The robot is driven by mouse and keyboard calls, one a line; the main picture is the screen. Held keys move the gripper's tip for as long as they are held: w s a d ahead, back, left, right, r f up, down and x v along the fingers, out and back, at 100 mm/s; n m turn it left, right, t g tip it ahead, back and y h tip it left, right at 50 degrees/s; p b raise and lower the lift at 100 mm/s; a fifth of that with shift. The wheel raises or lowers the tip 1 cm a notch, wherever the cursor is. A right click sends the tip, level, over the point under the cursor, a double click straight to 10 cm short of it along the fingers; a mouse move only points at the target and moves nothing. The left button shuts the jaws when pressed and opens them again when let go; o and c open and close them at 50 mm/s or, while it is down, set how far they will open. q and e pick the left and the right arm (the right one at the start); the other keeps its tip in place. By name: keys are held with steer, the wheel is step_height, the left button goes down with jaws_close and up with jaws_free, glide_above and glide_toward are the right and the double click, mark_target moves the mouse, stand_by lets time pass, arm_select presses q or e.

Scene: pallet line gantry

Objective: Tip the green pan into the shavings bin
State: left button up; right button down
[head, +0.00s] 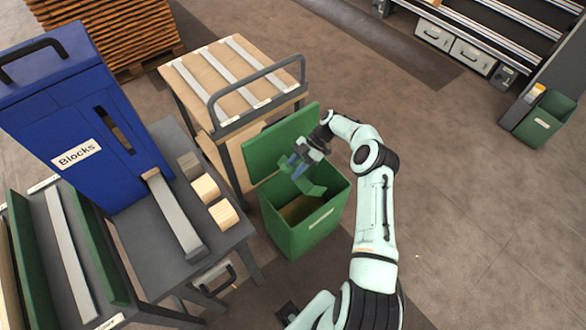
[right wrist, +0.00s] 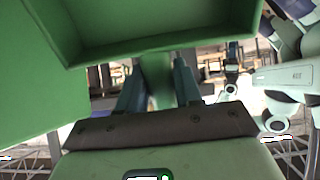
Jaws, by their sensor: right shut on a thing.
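The green pan (head: 314,187) is tilted over the mouth of the green shavings bin (head: 313,232). My right gripper (head: 298,165) is shut on its handle from above, with the arm reaching in from the right. In the right wrist view, the gripper's bluish fingers (right wrist: 157,82) hold a green handle, and the pan's underside or tray (right wrist: 160,25) fills the top. The bin stands open, its green lid (head: 275,143) raised at the back. Brownish material shows inside the bin. Whether anything is left in the pan I cannot tell.
A wooden-topped cart (head: 205,80) with a grey rail stands just behind the bin. A blue "Blocks" hopper (head: 75,120) and grey table (head: 215,235) with wood blocks are at left. Another green container (head: 545,120) stands far right. The floor right of my arm is clear.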

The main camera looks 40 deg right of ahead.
steer(key=shift+w+a+f+g+h+b, duration=0.5)
steer(key=shift+w+a+f+h+b, duration=0.1)
steer(key=shift+a+f+h+b, duration=4.35)
arm_select(q)
step_height(320, 180, down, 6)
steer(key=s+p, duration=0.2)
steer(key=p, duration=0.3)
steer(key=shift+s+r, duration=0.15)
steer(key=shift+s, duration=0.15)
arm_select(e)
step_height(320, 180, up, 7)
steer(key=shift+a+h, duration=0.35)
arm_select(q)
steer(key=shift+s, duration=0.1)
arm_select(e)
steer(key=shift+s, duration=0.1)
